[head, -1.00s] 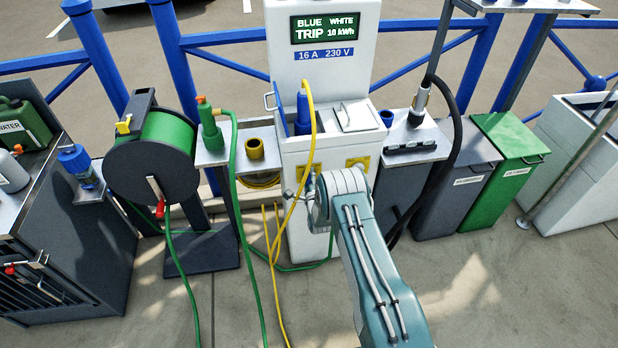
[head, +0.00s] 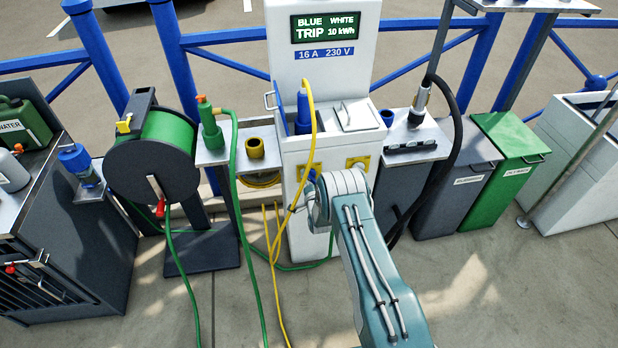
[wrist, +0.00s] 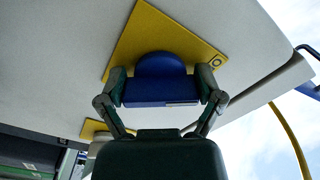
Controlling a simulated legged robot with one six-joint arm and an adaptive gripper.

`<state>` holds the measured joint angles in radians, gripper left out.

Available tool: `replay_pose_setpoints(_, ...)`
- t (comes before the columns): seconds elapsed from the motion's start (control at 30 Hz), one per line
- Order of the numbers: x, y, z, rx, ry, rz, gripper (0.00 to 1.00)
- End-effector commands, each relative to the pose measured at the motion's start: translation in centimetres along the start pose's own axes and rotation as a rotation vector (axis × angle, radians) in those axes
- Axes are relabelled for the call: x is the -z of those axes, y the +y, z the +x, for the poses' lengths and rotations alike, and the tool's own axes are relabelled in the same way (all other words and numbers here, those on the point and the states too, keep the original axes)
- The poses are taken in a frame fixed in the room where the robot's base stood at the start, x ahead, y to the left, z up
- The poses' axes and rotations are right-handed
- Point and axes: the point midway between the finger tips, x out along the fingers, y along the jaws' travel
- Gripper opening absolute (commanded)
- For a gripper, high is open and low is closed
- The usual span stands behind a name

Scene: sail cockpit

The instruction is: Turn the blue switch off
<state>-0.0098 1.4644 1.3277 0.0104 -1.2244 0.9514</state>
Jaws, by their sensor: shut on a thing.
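The blue switch (wrist: 160,66) shows in the wrist view as a rounded blue knob on a yellow plate (wrist: 131,45). My gripper (wrist: 163,88) has a finger on each side of the blue knob and is shut on it. My arm hides the blue switch in the head view. A second yellow plate (wrist: 94,129) is partly visible beside the first.
A yellow cable (head: 311,130) runs from a blue plug (head: 303,112) on the pedestal to the ground, left of my arm. A green hose reel (head: 165,145) stands to the left. A black hose (head: 455,130) and bins (head: 505,150) are to the right.

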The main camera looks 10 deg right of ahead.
Motion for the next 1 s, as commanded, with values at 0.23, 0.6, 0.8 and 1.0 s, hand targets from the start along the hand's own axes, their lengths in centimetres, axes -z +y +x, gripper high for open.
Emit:
replay_pose_setpoints(0.23, -0.6, 0.48, -0.33, -0.009, -0.015, -0.126, 0.38)
replay_pose_setpoints(0.6, -0.63, 0.6, -0.39, -0.011, -0.016, -0.187, 0.38)
replay_pose_setpoints(0.8, -0.63, 0.64, -0.42, -0.011, -0.016, -0.187, 0.38)
replay_pose_setpoints(1.0, -0.63, 0.68, -0.44, -0.012, -0.016, -0.187, 1.0)
